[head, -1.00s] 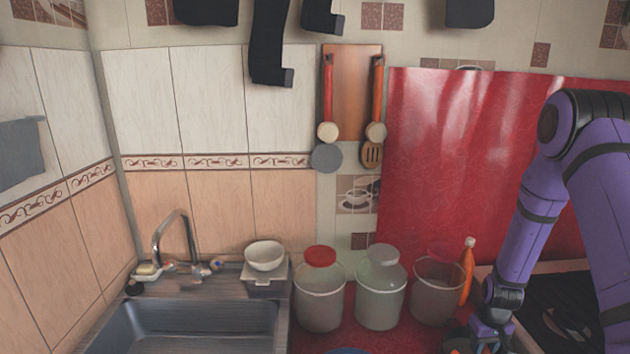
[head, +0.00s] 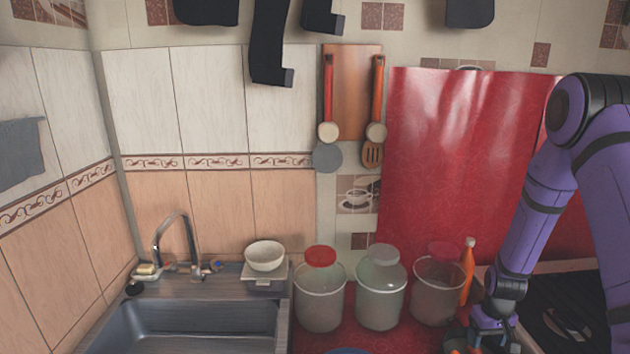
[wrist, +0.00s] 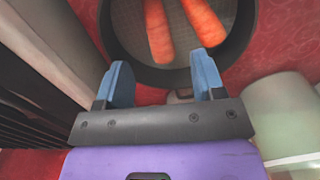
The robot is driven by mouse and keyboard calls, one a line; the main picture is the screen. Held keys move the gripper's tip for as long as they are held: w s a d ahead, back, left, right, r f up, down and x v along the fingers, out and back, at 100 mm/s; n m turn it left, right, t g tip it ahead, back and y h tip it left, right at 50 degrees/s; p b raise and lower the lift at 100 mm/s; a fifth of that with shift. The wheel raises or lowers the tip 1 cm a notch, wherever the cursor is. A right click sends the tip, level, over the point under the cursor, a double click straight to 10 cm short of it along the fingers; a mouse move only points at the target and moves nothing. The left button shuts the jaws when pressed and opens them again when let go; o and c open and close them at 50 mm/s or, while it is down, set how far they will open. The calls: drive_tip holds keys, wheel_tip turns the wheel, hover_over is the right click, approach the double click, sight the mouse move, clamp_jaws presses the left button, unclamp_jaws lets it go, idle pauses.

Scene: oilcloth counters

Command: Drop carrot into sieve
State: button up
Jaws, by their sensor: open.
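Two orange carrots, one on the left (wrist: 158,30) and one on the right (wrist: 204,22), lie side by side in a round dark-rimmed vessel (wrist: 128,68) in the wrist view. Its floor is grey and finely speckled; I cannot tell surely whether it is the sieve or a pan. My gripper (wrist: 162,82) is open, its two blue fingers apart at the vessel's near rim, with nothing between them. In the head view my gripper (head: 490,338) is low at the bottom right, and the vessel is mostly cut off by the frame edge.
Three lidded tubs, left (head: 320,295), middle (head: 380,293) and right (head: 438,290), stand along the wall. An orange bottle (head: 467,272) is behind my gripper. A dark stove top (head: 565,320) lies right, the sink (head: 190,328) left. A blue rim (head: 348,351) shows at the bottom edge.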

wheel_tip(320, 180, up, 8)
idle(0.4)
drive_tip(key=shift+r, duration=0.1)
drive_tip(key=s+a+r+t, duration=0.1)
drive_tip(key=s+a+r, duration=0.1)
drive_tip(key=r, duration=0.6)
drive_tip(key=s+a+r+t, duration=0.1)
drive_tip(key=s+a+r, duration=0.2)
drive_tip(key=r, duration=0.5)
drive_tip(key=s+a+r, duration=0.2)
drive_tip(key=r, duration=0.6)
drive_tip(key=s+a+r+t, duration=0.1)
drive_tip(key=s+a+r, duration=0.2)
drive_tip(key=s+r, duration=0.3)
drive_tip(key=s+a+r+t, duration=0.2)
drive_tip(key=s+r, duration=0.3)
drive_tip(key=s, duration=0.8)
drive_tip(key=shift+s+a+r, duration=0.15)
drive_tip(key=shift+a+r, duration=0.25)
drive_tip(key=shift+a, duration=0.15)
